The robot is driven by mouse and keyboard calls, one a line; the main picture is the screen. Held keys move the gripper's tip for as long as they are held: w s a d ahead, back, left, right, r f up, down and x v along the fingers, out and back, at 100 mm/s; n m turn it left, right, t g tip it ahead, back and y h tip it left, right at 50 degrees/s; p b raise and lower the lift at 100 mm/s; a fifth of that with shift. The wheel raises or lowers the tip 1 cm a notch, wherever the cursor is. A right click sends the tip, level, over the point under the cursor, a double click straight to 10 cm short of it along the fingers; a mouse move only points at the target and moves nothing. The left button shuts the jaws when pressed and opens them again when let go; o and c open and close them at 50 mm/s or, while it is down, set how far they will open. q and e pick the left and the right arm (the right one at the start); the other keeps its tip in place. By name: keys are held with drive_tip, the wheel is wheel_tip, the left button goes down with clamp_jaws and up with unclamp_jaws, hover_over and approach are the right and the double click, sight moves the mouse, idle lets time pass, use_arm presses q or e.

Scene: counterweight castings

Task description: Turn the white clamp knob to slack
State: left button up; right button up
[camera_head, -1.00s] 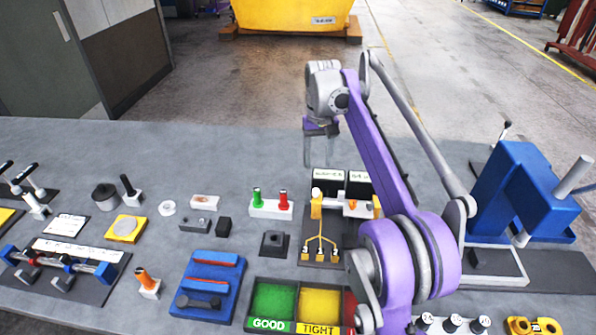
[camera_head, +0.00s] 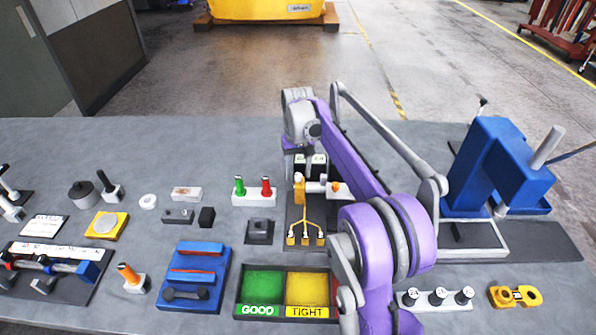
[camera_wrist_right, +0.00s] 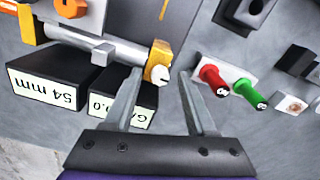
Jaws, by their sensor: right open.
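The white clamp knob (camera_head: 299,177) tops an orange post on the clamp fixture (camera_head: 290,215) in the head view. In the right wrist view the knob's pale end (camera_wrist_right: 159,74) sits on an orange collar at the end of a grey bar. My right gripper (camera_wrist_right: 160,88) is open, its two fingertips lying on either side of the knob in that view. I cannot tell whether they touch it or how far off they are in depth. In the head view the arm's wrist (camera_head: 300,140) hangs just behind the fixture and the fingers are hard to make out. My left gripper is not in view.
Black gauge blocks (camera_wrist_right: 55,88), one marked 54 mm, stand close to the bar. Red (camera_wrist_right: 212,78) and green (camera_wrist_right: 248,92) plugs stand nearby in a white block. GOOD (camera_head: 262,286) and TIGHT (camera_head: 307,289) bins are in front. A blue press (camera_head: 490,170) stands right.

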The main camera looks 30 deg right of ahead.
clamp_jaws()
drive_tip(key=shift+n, duration=0.4)
drive_tip(key=n, duration=0.3)
drive_tip(key=shift+n, duration=0.4)
drive_tip(key=n, duration=0.4)
drive_tip(key=shift+n, duration=0.3)
drive_tip(key=n, duration=0.4)
drive_tip(key=shift+n, duration=2.4)
